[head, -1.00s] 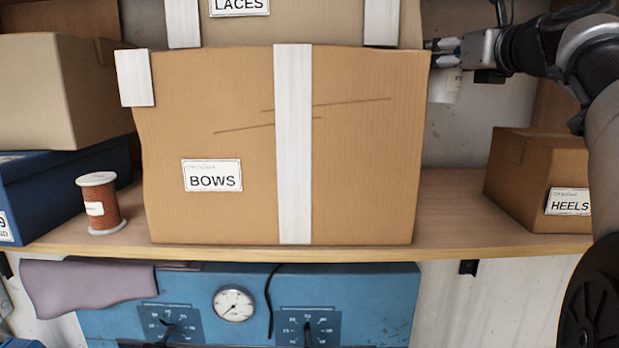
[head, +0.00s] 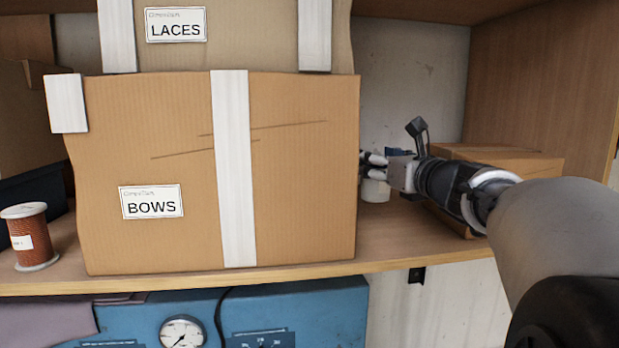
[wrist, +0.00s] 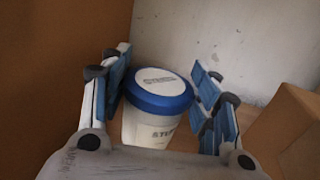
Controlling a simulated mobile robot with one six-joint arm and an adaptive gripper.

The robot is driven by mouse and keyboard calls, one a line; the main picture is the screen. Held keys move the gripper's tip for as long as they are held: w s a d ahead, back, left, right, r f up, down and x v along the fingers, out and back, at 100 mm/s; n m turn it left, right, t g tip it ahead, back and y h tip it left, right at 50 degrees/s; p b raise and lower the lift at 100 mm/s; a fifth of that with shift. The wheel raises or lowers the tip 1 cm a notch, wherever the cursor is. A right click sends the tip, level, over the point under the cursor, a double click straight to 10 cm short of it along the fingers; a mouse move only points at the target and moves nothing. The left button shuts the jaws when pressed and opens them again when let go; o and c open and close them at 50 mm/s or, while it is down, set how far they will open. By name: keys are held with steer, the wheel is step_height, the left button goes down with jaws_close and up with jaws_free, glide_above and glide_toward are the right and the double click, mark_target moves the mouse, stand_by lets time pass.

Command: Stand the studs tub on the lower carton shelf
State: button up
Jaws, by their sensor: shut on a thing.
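The studs tub (wrist: 158,108) is a white tub with a blue-rimmed lid, seen between my gripper's fingers in the wrist view. Its label is only partly readable. In the head view the white tub (head: 376,190) shows just right of the BOWS carton, low over the shelf. My gripper (head: 374,170) is shut on it, and also shows in the wrist view (wrist: 160,95). The tub looks upright. The wooden carton shelf (head: 300,278) runs below it. I cannot tell whether the tub's base touches the shelf.
The BOWS carton (head: 290,180) stands close left of the tub, with the LACES carton (head: 250,40) above it. Another carton (head: 500,155) is right, partly behind my arm. A thread spool (head: 25,235) stands far left. A blue machine (head: 290,305) is below.

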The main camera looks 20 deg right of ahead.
step_height(320, 180, down, 3)
steer(key=shift+s+f, duration=0.15)
steer(key=shift+f, duration=0.2)
steer(key=shift+f, duration=0.15)
steer(key=o, duration=1.3)
steer(key=shift+o, duration=0.2)
steer(key=shift+r, duration=0.2)
